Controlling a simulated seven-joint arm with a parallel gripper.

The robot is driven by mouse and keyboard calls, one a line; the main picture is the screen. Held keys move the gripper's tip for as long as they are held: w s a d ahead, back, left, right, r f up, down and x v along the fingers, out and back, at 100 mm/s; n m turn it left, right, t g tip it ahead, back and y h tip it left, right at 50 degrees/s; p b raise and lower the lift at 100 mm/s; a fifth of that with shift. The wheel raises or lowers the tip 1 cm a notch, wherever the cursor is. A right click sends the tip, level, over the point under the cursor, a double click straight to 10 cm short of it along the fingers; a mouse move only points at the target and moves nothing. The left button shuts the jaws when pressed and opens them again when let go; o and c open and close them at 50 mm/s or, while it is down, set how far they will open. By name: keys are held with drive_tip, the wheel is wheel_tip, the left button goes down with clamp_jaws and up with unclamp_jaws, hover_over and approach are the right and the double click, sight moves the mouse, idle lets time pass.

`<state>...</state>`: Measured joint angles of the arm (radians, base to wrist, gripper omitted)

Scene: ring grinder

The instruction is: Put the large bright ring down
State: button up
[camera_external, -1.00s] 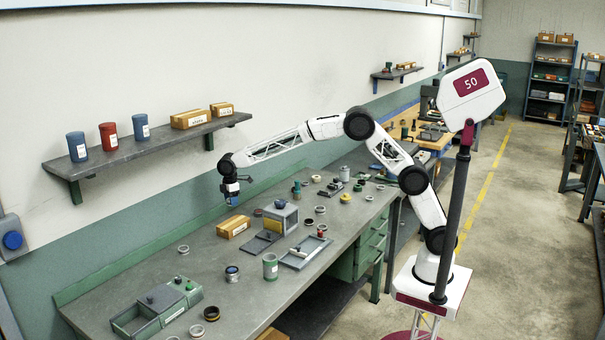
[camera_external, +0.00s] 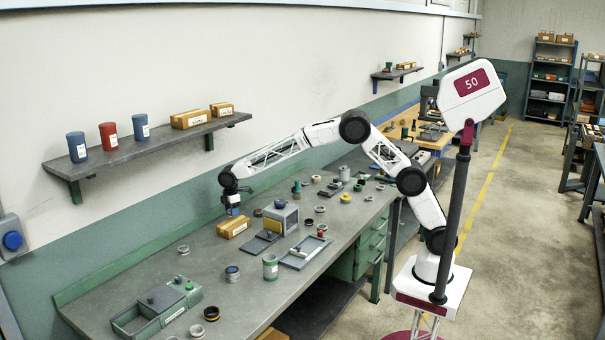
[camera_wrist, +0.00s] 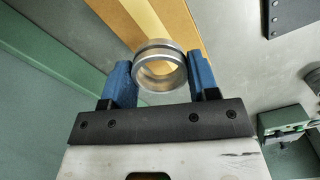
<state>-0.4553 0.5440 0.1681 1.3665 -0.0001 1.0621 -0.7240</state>
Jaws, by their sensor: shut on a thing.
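The large bright ring (camera_wrist: 160,66) is a silver metal ring, seen in the wrist view between the two blue fingers. My gripper (camera_wrist: 159,82) is shut on it, one finger on each side. In the external view my gripper (camera_external: 233,211) hangs over the back part of the workbench (camera_external: 190,262), just above the cardboard box. The ring is too small to make out there. Whether the ring touches the box below cannot be told.
The cardboard box (camera_external: 233,227) lies under my gripper and shows behind the ring in the wrist view (camera_wrist: 165,22). A grey machine (camera_external: 281,218) stands to its right. A grey-green grinder unit (camera_external: 157,305) sits at the front left. Several loose rings lie about the bench.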

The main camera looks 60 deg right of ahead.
sight(233, 222)
drive_tip(key=shift+f, duration=1.9)
drive_tip(key=shift+f, duration=0.1)
drive_tip(key=o, duration=1)
wheel_tip(233, 222, up, 12)
drive_tip(key=shift+r, duration=0.1)
drive_tip(key=shift+d, duration=0.1)
